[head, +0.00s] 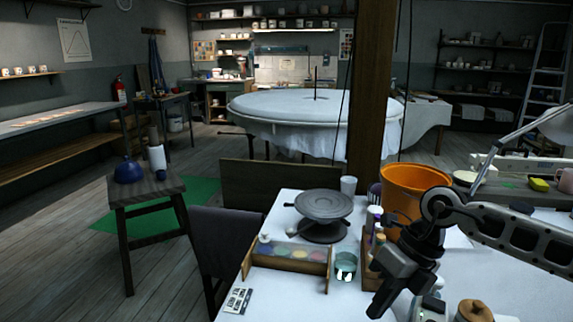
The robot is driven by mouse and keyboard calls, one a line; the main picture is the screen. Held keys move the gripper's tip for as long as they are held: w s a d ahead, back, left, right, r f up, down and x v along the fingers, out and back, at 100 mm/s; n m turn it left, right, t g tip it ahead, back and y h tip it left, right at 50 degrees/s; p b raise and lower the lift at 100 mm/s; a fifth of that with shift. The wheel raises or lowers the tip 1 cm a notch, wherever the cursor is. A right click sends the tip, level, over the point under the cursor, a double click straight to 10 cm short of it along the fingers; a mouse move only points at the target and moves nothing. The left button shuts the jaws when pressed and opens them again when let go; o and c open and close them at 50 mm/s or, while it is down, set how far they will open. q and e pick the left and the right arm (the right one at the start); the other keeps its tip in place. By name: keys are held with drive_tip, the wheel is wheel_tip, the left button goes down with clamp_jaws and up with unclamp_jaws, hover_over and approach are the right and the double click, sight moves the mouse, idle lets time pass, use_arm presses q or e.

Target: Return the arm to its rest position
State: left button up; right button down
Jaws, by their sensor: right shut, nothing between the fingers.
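My right arm comes in from the right edge of the head view and reaches over the white table. My right gripper (381,292) points down and to the left, shut and empty, above the table near a glass jar. It appears apart from the things around it, though the exact gap to the wooden rack behind it is hard to tell. My left arm and gripper do not show.
The white table (290,291) carries a dark turntable (324,207), a paint box (287,254), a glass jar (345,265), an orange bucket (412,188) and a brown-lidded jar (473,311). A wooden post (371,80) stands behind. A stool (147,190) stands left.

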drive_tip(key=s+a+r+m+t+y, duration=0.2)
drive_tip(key=s+a+m+y, duration=0.15)
drive_tip(key=a+y, duration=0.55)
drive_tip(key=s+a+r+m+t+y, duration=0.25)
drive_tip(key=a+m+y, duration=0.3)
drive_tip(key=a, duration=0.55)
drive_tip(key=w+d+f+m+t+h, duration=0.1)
drive_tip(key=d+f+m+t+h, duration=0.45)
drive_tip(key=m, duration=0.55)
drive_tip(key=d+f+m+t+h, duration=0.5)
drive_tip(key=f+m+t, duration=0.2)
drive_tip(key=m, duration=0.4)
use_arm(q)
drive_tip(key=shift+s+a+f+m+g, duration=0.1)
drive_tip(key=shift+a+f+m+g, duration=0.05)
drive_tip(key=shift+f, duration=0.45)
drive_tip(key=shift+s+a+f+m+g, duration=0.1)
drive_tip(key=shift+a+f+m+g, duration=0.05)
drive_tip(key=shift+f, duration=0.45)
use_arm(e)
drive_tip(key=s+d+f+m+g+h, duration=0.5)
drive_tip(key=s+d+f+m, duration=0.2)
drive_tip(key=s+f, duration=0.4)
wheel_tip(320, 180, down, 2)
drive_tip(key=shift+d+f+g+h, duration=0.2)
drive_tip(key=shift+g+h, duration=0.1)
drive_tip(key=shift+h, duration=0.1)
